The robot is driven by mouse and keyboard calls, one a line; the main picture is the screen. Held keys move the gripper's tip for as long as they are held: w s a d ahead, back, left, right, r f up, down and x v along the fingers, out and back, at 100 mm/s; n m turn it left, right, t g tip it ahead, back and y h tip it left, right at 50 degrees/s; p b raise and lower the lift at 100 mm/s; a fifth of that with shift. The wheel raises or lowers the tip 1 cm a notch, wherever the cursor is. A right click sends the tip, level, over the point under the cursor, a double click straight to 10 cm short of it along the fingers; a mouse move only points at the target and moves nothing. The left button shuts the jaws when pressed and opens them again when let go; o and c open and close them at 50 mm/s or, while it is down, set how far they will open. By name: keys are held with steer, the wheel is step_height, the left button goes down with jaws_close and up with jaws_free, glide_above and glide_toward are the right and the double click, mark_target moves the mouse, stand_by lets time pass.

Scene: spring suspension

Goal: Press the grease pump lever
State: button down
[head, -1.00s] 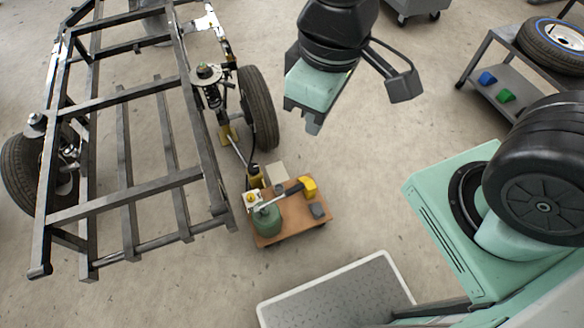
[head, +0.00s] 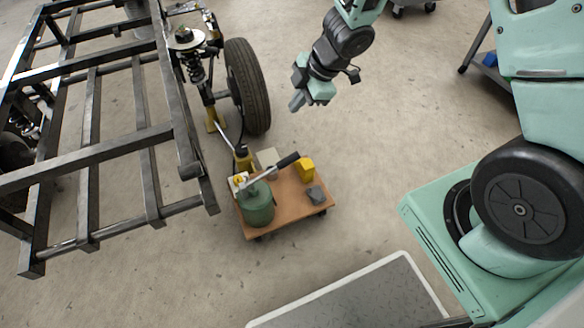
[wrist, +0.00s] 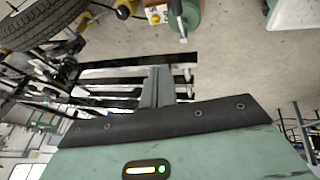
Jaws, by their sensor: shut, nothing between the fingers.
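The grease pump (head: 258,204) is a green canister on a small wheeled orange-brown cart (head: 292,212). Its lever (head: 270,174) is a light bar with a black grip, slanting up to the right above the cart. My gripper (head: 297,103) is shut and empty, up and to the right of the pump, well apart from the lever. In the wrist view, the closed fingers (wrist: 157,86) show in the middle, and the green pump (wrist: 188,14) and part of the lever (wrist: 178,8) show at the top.
A steel frame (head: 100,150) with a wheel (head: 246,86) and spring strut (head: 192,65) stands left of the pump. A yellow block (head: 306,169) and grey block (head: 315,194) lie on the cart. A white-edged mat (head: 350,290) lies in front.

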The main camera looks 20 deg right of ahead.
step_height(320, 180, down, 6)
steer(key=s+d+n+g+b, duration=0.1)
steer(key=s, duration=0.1)
steer(key=shift+d+r+y+b, duration=0.2)
steer(key=shift+d+y+b, duration=0.1)
steer(key=shift+y, duration=0.1)
steer(key=b, duration=0.7)
glide_above(286, 160)
steer(key=s, duration=0.1)
step_height(286, 160, down, 9)
steer(key=shift+d+f+b, duration=0.25)
steer(key=shift+f+b, duration=0.05)
steer(key=shift+f, duration=0.3)
steer(key=shift+d+f+b, duration=0.2)
steer(key=shift+f+b, duration=0.05)
steer(key=shift+f, duration=0.35)
steer(key=shift+w+d+f+b, duration=0.25)
steer(key=shift+d+f+b, duration=0.1)
steer(key=shift+f, duration=0.3)
